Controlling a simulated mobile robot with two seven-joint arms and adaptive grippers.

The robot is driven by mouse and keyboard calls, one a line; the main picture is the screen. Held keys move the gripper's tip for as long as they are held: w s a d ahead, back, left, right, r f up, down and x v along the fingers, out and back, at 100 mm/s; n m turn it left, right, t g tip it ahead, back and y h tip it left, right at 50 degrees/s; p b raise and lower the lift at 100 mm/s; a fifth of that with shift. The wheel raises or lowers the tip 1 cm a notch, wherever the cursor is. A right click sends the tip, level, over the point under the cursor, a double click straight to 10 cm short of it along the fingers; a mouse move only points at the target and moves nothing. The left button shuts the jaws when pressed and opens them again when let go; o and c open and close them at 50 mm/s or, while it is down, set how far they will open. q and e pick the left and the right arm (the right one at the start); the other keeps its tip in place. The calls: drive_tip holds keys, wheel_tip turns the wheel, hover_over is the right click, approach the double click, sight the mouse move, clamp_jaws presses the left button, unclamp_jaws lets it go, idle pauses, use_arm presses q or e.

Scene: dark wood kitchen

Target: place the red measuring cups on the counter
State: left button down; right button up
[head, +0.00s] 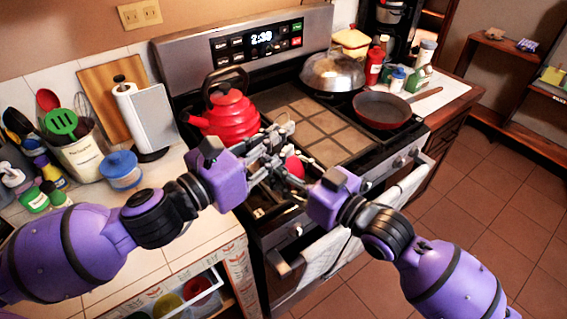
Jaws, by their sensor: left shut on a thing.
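A small red thing (295,167), which looks like the red measuring cups, is held above the front of the stove, mostly hidden by fingers. My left gripper (277,150) is shut on it. My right gripper (288,182) is close beside it, with its fingers overlapping the left ones; I cannot tell whether it is open or shut. The tiled counter (190,232) lies left of the stove, with its front part bare.
An open drawer (216,277) below the counter holds a red bowl (197,288) and a yellow one (168,305). A red kettle (230,115) and a pan (382,108) stand on the stove.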

use_arm(q)
drive_tip(key=c, duration=1.5)
unclamp_jaws()
use_arm(e)
drive_tip(key=shift+c, duration=0.6)
use_arm(q)
drive_tip(key=shift+o, duration=0.2)
